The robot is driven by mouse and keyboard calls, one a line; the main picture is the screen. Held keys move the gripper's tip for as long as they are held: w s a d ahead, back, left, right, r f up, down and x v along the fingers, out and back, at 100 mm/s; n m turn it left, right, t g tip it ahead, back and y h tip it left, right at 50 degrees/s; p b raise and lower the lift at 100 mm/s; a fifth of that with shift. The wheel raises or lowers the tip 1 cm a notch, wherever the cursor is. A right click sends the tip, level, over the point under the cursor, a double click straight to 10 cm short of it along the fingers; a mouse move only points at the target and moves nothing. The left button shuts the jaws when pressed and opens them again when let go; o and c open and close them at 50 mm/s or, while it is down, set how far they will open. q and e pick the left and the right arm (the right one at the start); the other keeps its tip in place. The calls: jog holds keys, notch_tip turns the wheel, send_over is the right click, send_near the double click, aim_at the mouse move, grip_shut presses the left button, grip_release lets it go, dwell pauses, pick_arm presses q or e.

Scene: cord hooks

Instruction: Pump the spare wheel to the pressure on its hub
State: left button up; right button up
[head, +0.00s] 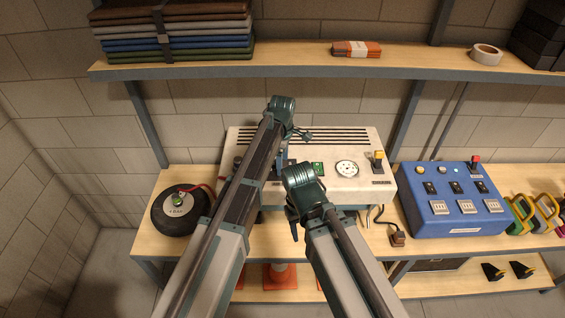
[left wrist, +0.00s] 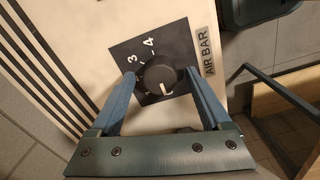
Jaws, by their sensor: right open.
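The spare wheel (head: 160,218) is a black tyre lying on the left of the bench. Its pale hub (head: 178,211) seems to read "4 BAR", and a red hose (head: 203,188) runs from it toward the cream machine (head: 330,188). In the left wrist view a black knob (left wrist: 160,77) sits on a dark square plate marked 3 and 4, beside an "AIR BAR" label. The knob's white mark is on its lower side. My left gripper (head: 281,155) has its fingers (left wrist: 160,82) apart on either side of the knob, with small gaps showing. My right gripper (head: 295,232) is open and empty in front of the machine.
The machine carries a round gauge (head: 346,169), a green display (head: 318,168) and a yellow switch (head: 378,156). A blue control box (head: 452,218) stands to the right. A shelf (head: 290,64) hangs above. My left arm hides part of the machine.

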pick_arm(q)
grip_shut()
